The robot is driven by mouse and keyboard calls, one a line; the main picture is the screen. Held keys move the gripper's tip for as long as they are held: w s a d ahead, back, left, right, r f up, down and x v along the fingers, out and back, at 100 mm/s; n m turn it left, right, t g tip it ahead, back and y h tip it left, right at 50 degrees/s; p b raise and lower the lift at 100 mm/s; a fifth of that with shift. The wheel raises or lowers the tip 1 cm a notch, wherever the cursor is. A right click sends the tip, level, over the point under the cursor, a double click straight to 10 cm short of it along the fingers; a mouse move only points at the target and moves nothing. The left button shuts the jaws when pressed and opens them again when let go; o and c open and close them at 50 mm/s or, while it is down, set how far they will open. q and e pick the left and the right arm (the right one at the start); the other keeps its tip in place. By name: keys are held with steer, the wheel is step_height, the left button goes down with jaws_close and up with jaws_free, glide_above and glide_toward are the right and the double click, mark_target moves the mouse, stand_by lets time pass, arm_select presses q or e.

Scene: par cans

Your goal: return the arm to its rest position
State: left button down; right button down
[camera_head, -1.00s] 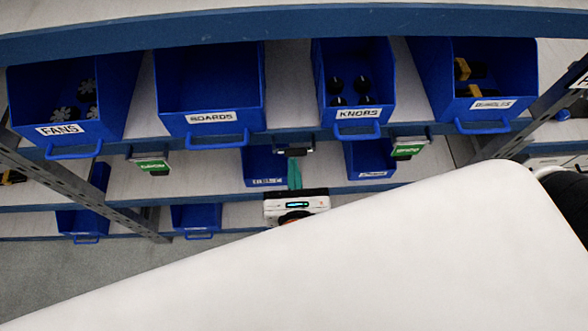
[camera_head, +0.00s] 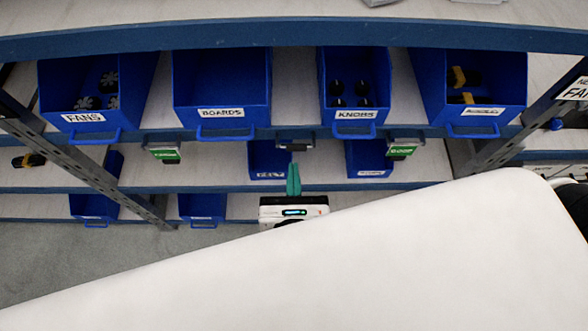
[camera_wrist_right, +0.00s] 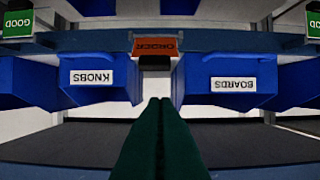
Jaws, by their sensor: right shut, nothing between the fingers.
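My right gripper (camera_head: 293,180) shows in the head view as a white body with green fingers, in front of the rack's lower shelf. Its fingers are together with nothing between them. In the right wrist view the shut green fingers (camera_wrist_right: 157,135) point at the gap between the KNOBS bin (camera_wrist_right: 100,78) and the BOARDS bin (camera_wrist_right: 225,82), with an orange ORDER tag (camera_wrist_right: 155,46) above. A large white surface, probably my own arm link, covers the lower right of the head view. My left gripper is not in view.
The rack's upper row holds blue bins: FANS (camera_head: 97,92), BOARDS (camera_head: 222,90), KNOBS (camera_head: 353,85) and a right one (camera_head: 470,85) with dark and yellow parts. The BOARDS bin looks empty. Green tags (camera_head: 163,153) hang below. Grey floor (camera_head: 60,265) is open at lower left.

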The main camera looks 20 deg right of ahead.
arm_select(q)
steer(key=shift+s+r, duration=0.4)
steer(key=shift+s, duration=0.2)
arm_select(e)
steer(key=shift+s+r, duration=0.25)
steer(key=shift+r, duration=0.35)
steer(key=shift+s, duration=0.1)
